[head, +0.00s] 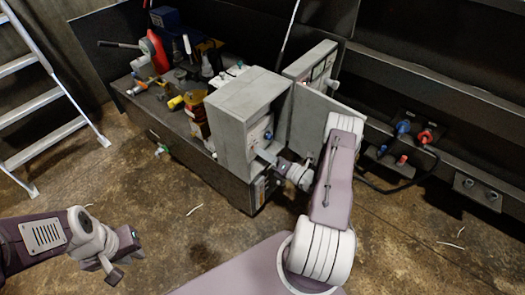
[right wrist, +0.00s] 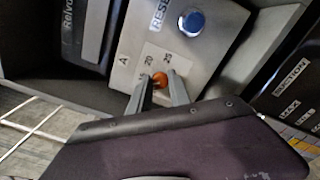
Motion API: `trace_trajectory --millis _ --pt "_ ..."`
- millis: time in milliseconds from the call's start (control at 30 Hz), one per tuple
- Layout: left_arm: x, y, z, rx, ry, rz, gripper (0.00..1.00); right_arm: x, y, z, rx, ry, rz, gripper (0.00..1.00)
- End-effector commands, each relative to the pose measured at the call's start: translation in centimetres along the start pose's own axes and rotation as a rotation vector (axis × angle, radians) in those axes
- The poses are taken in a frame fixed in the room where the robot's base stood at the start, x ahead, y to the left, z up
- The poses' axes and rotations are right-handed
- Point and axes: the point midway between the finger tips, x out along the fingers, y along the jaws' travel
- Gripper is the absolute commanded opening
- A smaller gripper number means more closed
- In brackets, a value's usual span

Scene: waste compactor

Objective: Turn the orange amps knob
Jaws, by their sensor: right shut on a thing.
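The orange amps knob (right wrist: 160,79) sits on a grey panel (right wrist: 128,52) in the right wrist view, with the numbers 20 and 25 beside it and a letter A to its left. My right gripper (right wrist: 159,84) has one finger on each side of the knob and is shut on it. The fingers hide part of the knob and scale. In the head view my right gripper (head: 268,160) reaches the front of the open grey box (head: 239,103); the knob is hidden there. My left gripper (head: 117,262) is over the floor at lower left, away from the box.
A blue button (right wrist: 192,22) marked RESET is above and right of the knob. The box's open door (head: 305,115) stands close by my right arm. Several tools and valves (head: 180,75) lie on the dark bench to the left. A ladder (head: 40,90) stands at far left.

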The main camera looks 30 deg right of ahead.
Motion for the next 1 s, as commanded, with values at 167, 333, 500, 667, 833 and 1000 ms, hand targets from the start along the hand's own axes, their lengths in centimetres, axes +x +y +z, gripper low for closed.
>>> trace_trajectory --millis 167,333,500,667,833,1000 --pt "-0.39 0.01 -0.04 0.0 0.0 0.0 0.2 -0.02 -0.01 -0.02 0.063 0.001 -0.001 0.0" --pt "-0.49 0.01 -0.05 0.0 0.0 0.0 0.2 -0.02 -0.05 -0.04 0.092 0.001 -0.001 0.0" --pt "-0.5 0.01 -0.05 0.0 0.0 0.0 0.2 -0.02 -0.07 -0.06 0.101 0.001 -0.001 0.0" --pt "-0.5 0.01 -0.05 0.0 0.0 0.0 0.2 -0.02 -0.08 -0.07 0.101 0.001 -0.001 0.0" --pt "-0.49 0.01 -0.05 0.0 0.0 0.0 0.2 -0.02 -0.08 -0.07 0.1 0.001 -0.002 0.34" --pt "-0.5 0.01 -0.05 0.0 0.0 0.0 0.2 -0.01 -0.07 -0.04 0.099 0.001 -0.001 0.44"
